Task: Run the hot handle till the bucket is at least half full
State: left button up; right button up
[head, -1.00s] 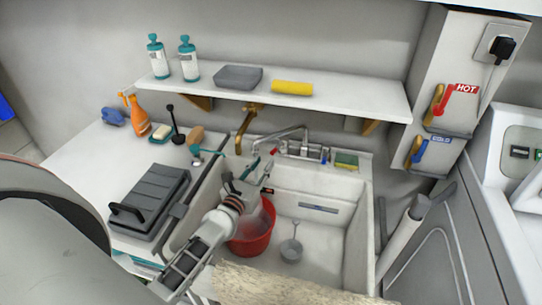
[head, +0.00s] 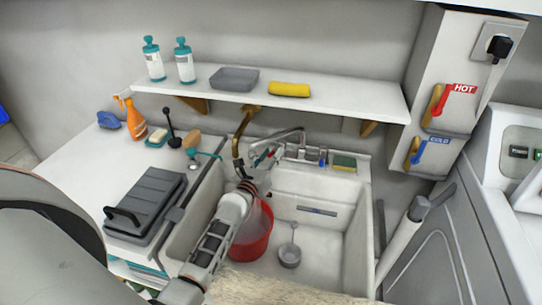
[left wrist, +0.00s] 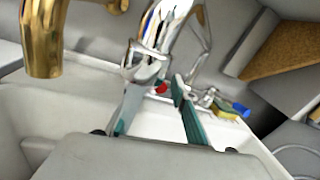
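The red bucket (head: 254,238) stands upright in the left part of the white sink. Its inside looks pale; I cannot tell the water level. The chrome mixer tap (head: 292,134) sits on the sink's back rim, with a blue handle (head: 323,158) at its right. In the left wrist view a small red part, apparently the hot handle (left wrist: 161,88), shows between my fingers beside the chrome body. My left gripper (head: 264,158) is open at the tap's left end; its teal-padded fingers show in the left wrist view (left wrist: 155,82). Contact is unclear. My right gripper is not in view.
A brass spout (head: 238,146) hangs just left of my left gripper. A wall box carries a red HOT lever (head: 441,100) and a blue COLD lever (head: 417,151). A small strainer (head: 289,254) lies in the sink's open right part. A sponge (head: 345,163) rests on the back rim.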

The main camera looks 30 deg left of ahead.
pick_arm(q)
grip_shut()
jog(key=y, duration=0.1)
jog(key=d+n+y, duration=0.2)
jog(key=shift+w+g+y+b, duration=0.25)
jog(key=shift+g+y+b, duration=0.05)
jog(key=shift+g+y, duration=0.1)
grip_release()
jog(key=shift+s, duration=0.1)
